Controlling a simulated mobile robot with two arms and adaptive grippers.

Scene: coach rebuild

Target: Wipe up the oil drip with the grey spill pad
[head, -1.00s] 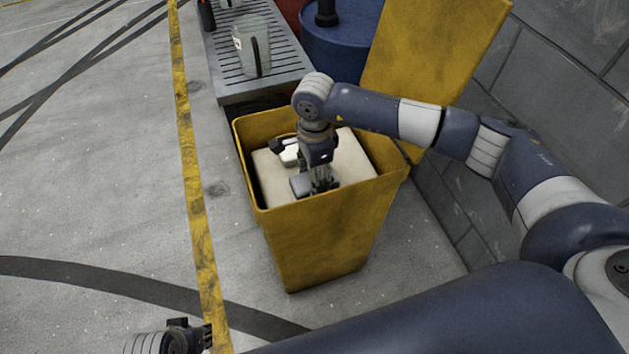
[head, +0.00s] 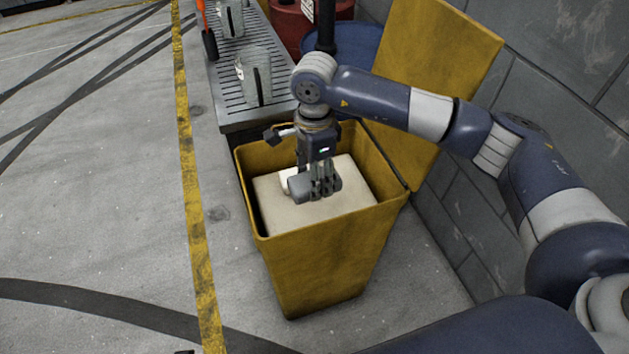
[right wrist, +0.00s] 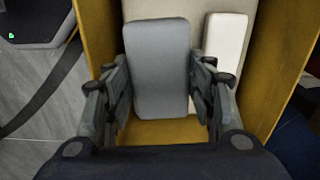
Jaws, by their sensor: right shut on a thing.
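The grey spill pad (head: 325,187) is between the fingers of my right gripper (head: 324,190), over the yellow bin (head: 315,262). In the right wrist view the grey pad (right wrist: 160,70) lies between both fingers of the right gripper (right wrist: 160,95), which is shut on it. A white pad (right wrist: 225,55) lies beside it on the cream block inside the bin; in the head view the white pad (head: 289,178) is partly hidden behind the grey one. The oil drip cannot be made out. My left gripper is out of view.
The bin's yellow lid (head: 432,80) stands open against the grey block wall (head: 555,85). A slatted metal platform (head: 250,118) with clear jugs (head: 258,78) stands behind the bin, near a blue drum (head: 360,45). Open floor (head: 100,200) lies left of the yellow line.

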